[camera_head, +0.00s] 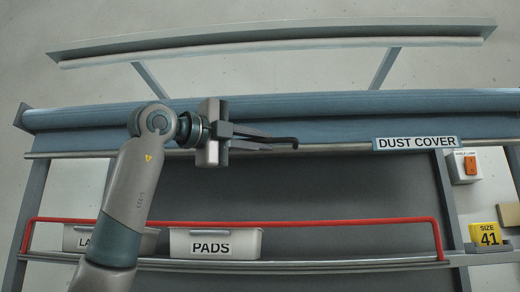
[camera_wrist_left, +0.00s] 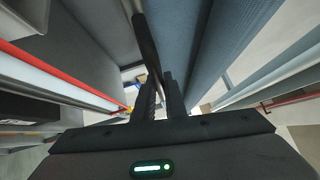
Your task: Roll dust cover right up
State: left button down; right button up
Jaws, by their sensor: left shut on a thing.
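The dust cover (camera_head: 300,105) is a blue roll across the top of the rack. A short strip of its cloth hangs down to a thin grey bottom bar (camera_head: 345,147), with a DUST COVER label (camera_head: 417,143) at the right. My left gripper (camera_head: 288,143) comes in from the left, its fingers shut on the bottom bar left of the label. In the left wrist view, the fingers (camera_wrist_left: 161,92) close around a dark bar, and the blue cover (camera_wrist_left: 225,45) runs alongside. The exact contact is partly hidden by the fingers. My right gripper is out of view.
Below the cover the rack's dark back panel (camera_head: 350,190) shows. A red rail (camera_head: 340,221) runs in front of a PADS bin (camera_head: 215,243) and another bin partly behind my arm.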

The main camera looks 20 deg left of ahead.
pick_arm(q)
jog(key=shift+r, duration=0.15)
jog(key=c, duration=1.8)
grip_release()
jog(key=shift+s+a, duration=0.1)
jog(key=shift+b+v, duration=4.15)
jog(key=shift+v, duration=4.5)
jog(key=shift+r, duration=0.1)
